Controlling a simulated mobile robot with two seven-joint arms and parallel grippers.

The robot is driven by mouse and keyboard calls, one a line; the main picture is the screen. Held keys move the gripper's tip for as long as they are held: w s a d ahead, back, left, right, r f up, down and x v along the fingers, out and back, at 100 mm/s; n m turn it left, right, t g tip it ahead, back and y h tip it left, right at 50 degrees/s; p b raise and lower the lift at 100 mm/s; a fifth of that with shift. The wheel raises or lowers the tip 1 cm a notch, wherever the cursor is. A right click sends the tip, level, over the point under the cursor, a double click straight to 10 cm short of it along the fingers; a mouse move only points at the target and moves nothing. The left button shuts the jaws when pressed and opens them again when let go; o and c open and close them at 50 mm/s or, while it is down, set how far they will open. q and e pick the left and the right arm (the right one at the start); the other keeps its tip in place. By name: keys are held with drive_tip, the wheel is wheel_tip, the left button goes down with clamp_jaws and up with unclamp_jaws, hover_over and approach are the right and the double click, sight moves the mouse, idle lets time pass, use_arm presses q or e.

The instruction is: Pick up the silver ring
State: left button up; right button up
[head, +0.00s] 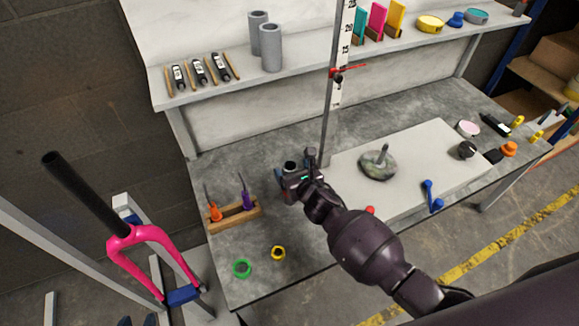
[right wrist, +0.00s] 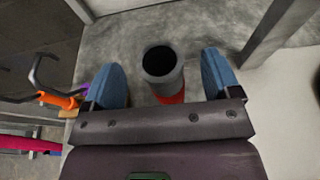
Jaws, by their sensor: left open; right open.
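I cannot make out a silver ring for certain in either view. My right gripper (head: 299,174) reaches in over the left part of the grey bench. In the right wrist view my right gripper (right wrist: 162,72) is open, its two blue fingers apart. A dark grey hollow tube (right wrist: 161,60) with a red lower part stands between the fingers, with gaps on both sides. In the head view the gripper mostly hides this tube. A green ring (head: 242,268) and a yellow ring (head: 278,253) lie near the bench's front left. My left gripper is not in view.
A wooden rack (head: 235,213) with two hooked tools stands left of my right gripper. A white board (head: 440,137) holds a round grey piece with an upright pin (head: 378,163). A vertical ruler post (head: 331,110) rises behind the gripper. A pink fork (head: 125,241) stands left.

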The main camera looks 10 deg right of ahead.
drive_tip(key=shift+w+f, duration=0.1)
drive_tip(key=shift+w, duration=0.15)
drive_tip(key=shift+c, duration=0.2)
drive_tip(key=c, duration=1)
use_arm(q)
drive_tip(key=shift+w+r, duration=0.1)
drive_tip(key=shift+w, duration=0.05)
use_arm(e)
drive_tip(key=shift+c, duration=0.2)
drive_tip(key=shift+w+r, duration=0.1)
drive_tip(key=shift+r, duration=0.3)
use_arm(q)
wheel_tip(320, 180, up, 6)
drive_tip(key=p, duration=0.6)
drive_tip(key=shift+a+r+t+p, duration=0.15)
drive_tip(key=shift+t+p, duration=0.15)
use_arm(e)
wheel_tip(320, 180, up, 19)
drive_tip(key=shift+r, duration=0.15)
